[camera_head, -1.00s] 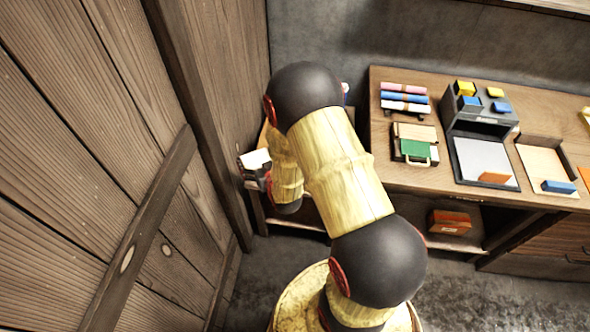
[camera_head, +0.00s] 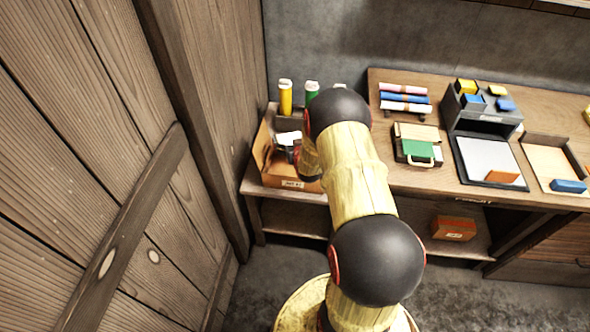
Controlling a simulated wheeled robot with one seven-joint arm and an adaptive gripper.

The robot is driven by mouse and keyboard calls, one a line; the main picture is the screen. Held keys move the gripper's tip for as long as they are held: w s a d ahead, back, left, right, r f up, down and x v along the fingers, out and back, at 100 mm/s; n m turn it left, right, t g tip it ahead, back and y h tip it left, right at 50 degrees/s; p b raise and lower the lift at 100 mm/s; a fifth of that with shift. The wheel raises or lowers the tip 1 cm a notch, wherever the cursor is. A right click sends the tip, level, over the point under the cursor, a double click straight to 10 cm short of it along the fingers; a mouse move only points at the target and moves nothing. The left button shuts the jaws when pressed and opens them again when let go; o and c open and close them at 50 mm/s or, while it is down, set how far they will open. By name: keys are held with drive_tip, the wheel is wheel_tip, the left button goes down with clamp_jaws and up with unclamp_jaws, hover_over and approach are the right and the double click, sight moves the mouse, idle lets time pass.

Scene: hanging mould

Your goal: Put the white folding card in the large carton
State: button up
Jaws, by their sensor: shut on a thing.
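The large carton (camera_head: 267,160) is an open brown box with a label on its front, standing at the left end of the lower table by the wooden wall. My gripper (camera_head: 290,148) is over the carton's opening, partly hidden by my arm. A white piece (camera_head: 287,137), which looks like the folding card, shows at the fingers. My gripper is shut on it. I cannot tell how far down inside the carton the card is, or whether it touches the walls.
A yellow bottle (camera_head: 285,97) and a green one (camera_head: 312,91) stand behind the carton. An orange box (camera_head: 453,228) sits on the shelf below.

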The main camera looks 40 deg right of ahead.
wheel_tip(320, 180, down, 10)
drive_tip(key=b, duration=0.3)
drive_tip(key=shift+r, duration=0.25)
drive_tip(key=shift+f+b, duration=0.65)
drive_tip(key=shift+b, duration=0.15)
drive_tip(key=o, duration=0.7)
drive_tip(key=shift+o, duration=0.2)
drive_tip(key=shift+r, duration=0.2)
